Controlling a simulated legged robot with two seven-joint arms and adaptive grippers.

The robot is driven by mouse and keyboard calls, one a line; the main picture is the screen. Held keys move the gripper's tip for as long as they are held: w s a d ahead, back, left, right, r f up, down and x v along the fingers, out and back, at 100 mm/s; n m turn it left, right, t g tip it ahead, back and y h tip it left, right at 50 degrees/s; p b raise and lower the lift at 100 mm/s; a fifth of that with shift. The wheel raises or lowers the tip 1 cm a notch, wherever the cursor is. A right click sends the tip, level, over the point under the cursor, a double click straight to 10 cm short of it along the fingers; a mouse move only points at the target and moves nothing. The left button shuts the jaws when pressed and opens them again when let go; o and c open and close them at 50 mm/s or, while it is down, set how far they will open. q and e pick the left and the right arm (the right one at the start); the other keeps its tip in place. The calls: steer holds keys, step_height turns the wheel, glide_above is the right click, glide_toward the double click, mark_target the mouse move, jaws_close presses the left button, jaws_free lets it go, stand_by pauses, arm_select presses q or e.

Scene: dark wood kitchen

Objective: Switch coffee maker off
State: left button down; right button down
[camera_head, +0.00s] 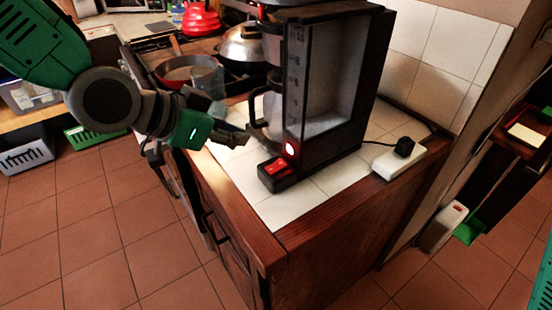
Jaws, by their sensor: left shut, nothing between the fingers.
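The coffee maker (375,75) is a tall black machine on the white tiled counter. My left gripper (240,137) reaches in from the left. Its fingers are shut and empty, left of the switch and a little behind it, near the pot. I cannot tell whether they touch the machine. My right gripper is not in view; green parts show at the right edge.
A white power strip (399,163) with a black plug lies right of the machine. A pan (188,72), a lidded pot (240,47) and a red kettle (201,20) stand behind my left arm. The wooden counter edge (250,228) is in front. White tile in front of the switch is clear.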

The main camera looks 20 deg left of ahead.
arm_select(q)
glide_above(285, 163)
steer(key=s+a, duration=0.2)
steer(key=s, duration=0.1)
steer(key=f, duration=0.3)
steer(key=f+b, duration=0.1)
steer(key=f, duration=0.1)
steer(key=shift+w+a+f, duration=0.1)
steer(key=shift+w+f, duration=0.15)
steer(key=f, duration=0.2)
steer(key=d+f, duration=0.1)
steer(key=shift+w+f, duration=0.15)
steer(key=shift+w, duration=0.25)
steer(key=shift+a+f+b, duration=0.1)
steer(key=shift+f+b, duration=0.2)
steer(key=shift+f, duration=0.15)
steer(key=shift+a, duration=0.15)
steer(key=shift+w+f, duration=0.1)
